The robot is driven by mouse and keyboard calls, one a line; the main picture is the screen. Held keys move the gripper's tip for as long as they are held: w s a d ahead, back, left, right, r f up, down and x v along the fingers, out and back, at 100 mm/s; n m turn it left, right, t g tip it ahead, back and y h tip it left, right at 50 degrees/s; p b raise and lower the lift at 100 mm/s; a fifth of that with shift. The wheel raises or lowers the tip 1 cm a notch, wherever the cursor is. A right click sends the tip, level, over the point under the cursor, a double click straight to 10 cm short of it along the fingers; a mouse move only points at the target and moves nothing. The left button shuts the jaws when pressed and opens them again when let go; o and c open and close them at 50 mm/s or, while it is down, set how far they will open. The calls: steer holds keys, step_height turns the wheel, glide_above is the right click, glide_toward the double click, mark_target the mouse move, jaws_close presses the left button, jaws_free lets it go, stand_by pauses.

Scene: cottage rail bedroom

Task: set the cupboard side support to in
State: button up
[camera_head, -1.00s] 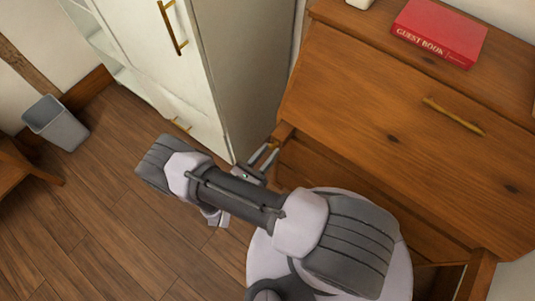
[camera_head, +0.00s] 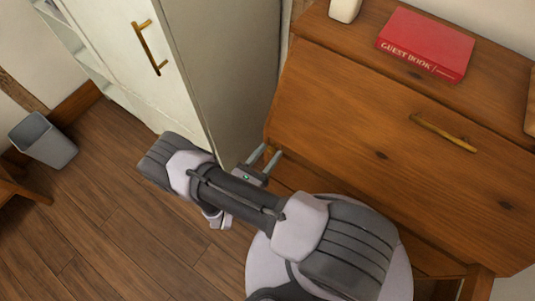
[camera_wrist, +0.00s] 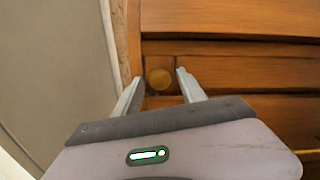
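The wooden cupboard (camera_head: 330,95) has a slanted front flap with a brass handle. How far the support stands out cannot be told. My gripper (camera_head: 265,158) is at the cupboard's lower left front corner. The knob is hidden in the head view.
A white cabinet (camera_head: 215,70) stands close on the left of the cupboard, near my gripper. A red guest book (camera_head: 425,42) and a white object (camera_head: 345,8) lie on the cupboard's top. A grey bin (camera_head: 43,140) stands far left. The wooden floor (camera_head: 110,210) between is clear.

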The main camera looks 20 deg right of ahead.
stand_by(0.4)
steer(key=p+v, duration=0.2)
steer(key=v, duration=1.5)
steer(key=shift+a, duration=0.2)
steer(key=shift+s, duration=0.1)
steer(key=w+d+r+m+g+y, duration=0.25)
steer(key=r+m+g, duration=0.35)
steer(key=r+m, duration=0.45)
steer(key=w+d+r+m+g+y, duration=0.1)
steer(key=r+m+g+y, duration=0.45)
steer(key=r, duration=0.75)
steer(key=s+d+r+m+t+y, duration=0.3)
steer(key=r+m+y, duration=0.1)
steer(key=r+m, duration=0.4)
steer(key=s+d+r+m+t+y, duration=0.3)
steer(key=r+m+y, duration=0.1)
steer(key=r+m, duration=0.4)
step_height(320, 180, up, 3)
steer(key=shift+s+f+t+y, duration=0.15)
steer(key=shift+f+t+y, duration=0.05)
steer(key=shift+t+y, duration=0.15)
